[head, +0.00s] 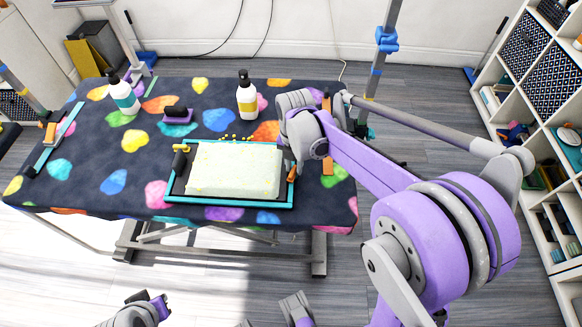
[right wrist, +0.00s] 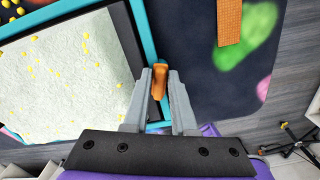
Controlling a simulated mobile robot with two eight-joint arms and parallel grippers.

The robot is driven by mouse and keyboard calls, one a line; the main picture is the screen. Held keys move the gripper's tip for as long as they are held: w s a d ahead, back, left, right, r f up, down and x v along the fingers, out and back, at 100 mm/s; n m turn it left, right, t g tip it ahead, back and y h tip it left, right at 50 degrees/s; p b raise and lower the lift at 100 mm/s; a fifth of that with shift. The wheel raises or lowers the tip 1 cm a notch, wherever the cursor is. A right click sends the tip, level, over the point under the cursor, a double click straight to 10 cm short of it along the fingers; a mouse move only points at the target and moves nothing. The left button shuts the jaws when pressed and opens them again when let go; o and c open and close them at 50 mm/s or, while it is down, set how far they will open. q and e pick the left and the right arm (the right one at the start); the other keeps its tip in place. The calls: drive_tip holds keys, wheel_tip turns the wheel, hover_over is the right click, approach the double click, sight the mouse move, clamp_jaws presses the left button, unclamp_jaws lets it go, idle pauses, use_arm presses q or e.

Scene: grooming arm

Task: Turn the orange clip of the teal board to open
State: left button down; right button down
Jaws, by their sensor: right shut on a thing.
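The teal board (head: 222,201) lies on the patterned table, with a teal rim and a dark inside. A pale speckled slab (head: 234,170) covers most of it. My right gripper (right wrist: 160,90) is at the board's right side. Its two grey fingers are closed around the orange clip (right wrist: 159,77), which sits at the teal rim and shows between the fingertips. In the head view the clip (head: 291,173) is small and partly hidden by my right gripper. A grey and purple part of my left arm (head: 140,312) shows at the bottom edge; its jaw state is unclear.
The patterned table (head: 85,185) also holds a teal-labelled bottle (head: 123,97), a white bottle (head: 247,98) and a black-and-purple block (head: 177,114). An orange strip (right wrist: 229,22) lies right of the board. A shelf unit (head: 545,110) stands at the right.

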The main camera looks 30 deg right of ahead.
sight(294, 168)
drive_tip(key=shift+n, duration=1.1)
drive_tip(key=shift+n, duration=0.5)
drive_tip(key=c, duration=0.8)
unclamp_jaws()
drive_tip(key=shift+o, duration=0.2)
drive_tip(key=shift+r, duration=0.1)
drive_tip(key=shift+r+p, duration=3.15)
drive_tip(key=shift+r, duration=0.8)
